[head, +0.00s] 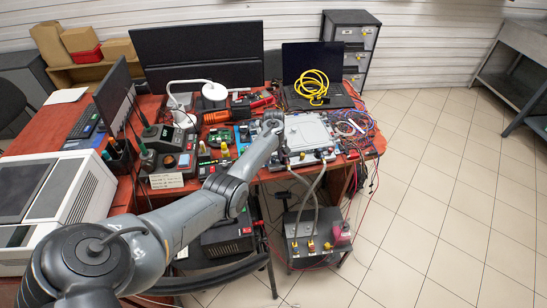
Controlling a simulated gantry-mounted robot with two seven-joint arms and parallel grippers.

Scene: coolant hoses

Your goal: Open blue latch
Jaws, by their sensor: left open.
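My left gripper (273,124) is at the far end of my arm, over the left edge of the grey, flat-topped unit (308,130) on the workbench. It is open, and I see nothing held in it. The fingers are small and partly hidden by my wrist. I cannot make out the blue latch for certain. A small blue part (242,133) shows just left of my wrist. Two grey hoses (316,190) hang from the unit's front edge to a dark box with yellow fittings (311,245) below. My right gripper is not in view.
A laptop (313,70) with a coiled yellow cable (312,84) stands behind the unit. Loose wires (352,125) lie to its right. Electronics and tools crowd the bench to the left. A white machine (60,205) stands at left. The tiled floor (440,200) at right is clear.

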